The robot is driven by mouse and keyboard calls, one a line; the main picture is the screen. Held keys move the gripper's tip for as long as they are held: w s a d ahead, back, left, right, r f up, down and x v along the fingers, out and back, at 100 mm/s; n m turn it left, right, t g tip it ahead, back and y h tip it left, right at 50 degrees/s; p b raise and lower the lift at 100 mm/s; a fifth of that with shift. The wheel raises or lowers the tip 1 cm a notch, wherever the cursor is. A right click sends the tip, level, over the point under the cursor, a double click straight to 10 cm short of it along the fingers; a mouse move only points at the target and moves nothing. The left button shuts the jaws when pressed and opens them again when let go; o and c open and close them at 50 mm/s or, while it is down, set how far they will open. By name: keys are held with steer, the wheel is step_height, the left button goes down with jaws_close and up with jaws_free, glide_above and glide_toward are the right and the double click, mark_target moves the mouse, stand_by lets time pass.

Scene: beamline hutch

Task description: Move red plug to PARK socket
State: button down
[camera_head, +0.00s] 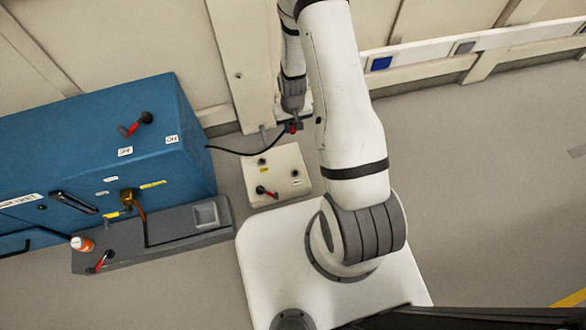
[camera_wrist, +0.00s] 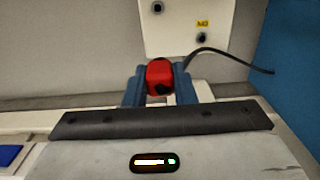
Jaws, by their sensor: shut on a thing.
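The red plug (camera_wrist: 159,72) sits between the two blue-grey fingers of my gripper (camera_wrist: 159,88) in the wrist view, with a finger on each side. My gripper is shut on it. In the head view the red plug (camera_head: 291,128) is a small red spot at the end of my gripper (camera_head: 294,118), just above the cream socket panel (camera_head: 287,187). The panel also shows ahead of the plug in the wrist view (camera_wrist: 178,40), with dark round sockets and a yellow label. The plug looks apart from the panel. I cannot read which socket is PARK.
A black cable (camera_head: 235,153) runs from the plug to the blue cabinet (camera_head: 90,130) at left. A red-and-black handle (camera_head: 265,191) sticks up from the panel. The floor at right is clear.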

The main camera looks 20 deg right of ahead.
steer(key=shift+s+f+b, duration=0.6)
steer(key=shift+f+b, duration=1.8)
steer(key=shift+f, duration=1.65)
steer(key=shift+s+f+b, duration=0.55)
steer(key=shift+f+b, duration=1.9)
steer(key=shift+f, duration=1.65)
steer(key=shift+s+f+b, duration=0.6)
steer(key=shift+f+b, duration=1.8)
steer(key=shift+f, duration=1.75)
steer(key=shift+f, duration=0.5)
steer(key=c, duration=1.1)
jaws_free()
step_height(320, 180, up, 8)
steer(key=p, duration=0.4)
steer(key=shift+f, duration=0.1)
